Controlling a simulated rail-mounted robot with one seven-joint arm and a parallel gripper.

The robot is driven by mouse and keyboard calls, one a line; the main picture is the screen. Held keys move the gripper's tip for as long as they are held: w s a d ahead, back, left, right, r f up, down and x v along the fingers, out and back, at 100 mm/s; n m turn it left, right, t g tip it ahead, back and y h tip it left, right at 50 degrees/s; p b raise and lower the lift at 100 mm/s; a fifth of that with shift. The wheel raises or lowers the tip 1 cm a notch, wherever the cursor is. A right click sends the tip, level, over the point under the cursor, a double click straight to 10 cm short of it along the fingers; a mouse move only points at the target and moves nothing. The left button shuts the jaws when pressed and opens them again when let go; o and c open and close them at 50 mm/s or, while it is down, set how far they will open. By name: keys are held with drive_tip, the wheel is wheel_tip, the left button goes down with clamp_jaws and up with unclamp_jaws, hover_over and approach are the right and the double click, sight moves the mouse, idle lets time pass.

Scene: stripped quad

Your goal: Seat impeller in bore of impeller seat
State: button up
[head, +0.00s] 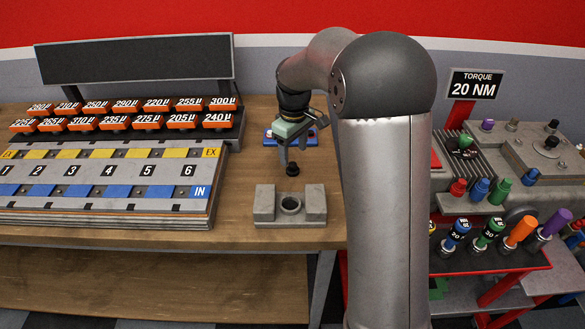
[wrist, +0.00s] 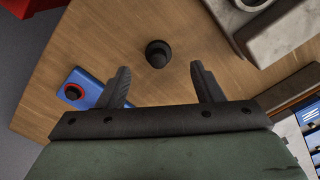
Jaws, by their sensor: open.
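A small dark round part with a narrower top, which I take as the impeller (head: 292,170), stands on the wooden bench behind the seat; it also shows in the wrist view (wrist: 157,54). The grey impeller seat (head: 263,205) lies nearer the bench's front edge, its round bore open and empty between two raised blocks. A corner of the seat shows at the upper right of the wrist view (wrist: 285,42). My gripper (head: 293,152) is open and empty above the impeller. In the wrist view the impeller lies just beyond the gap between the fingertips (wrist: 160,68), apart from both.
A numbered rack (head: 110,180) with orange-labelled parts fills the bench's left. A torque station (head: 520,150) with coloured tools stands right. Bare wood lies around the impeller.

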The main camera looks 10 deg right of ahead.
sight(293, 164)
drive_tip(key=shift+w+f+p, duration=0.2)
drive_tip(key=shift+f+p, duration=0.25)
drive_tip(key=shift+f, duration=2.4)
drive_tip(key=c, duration=1.1)
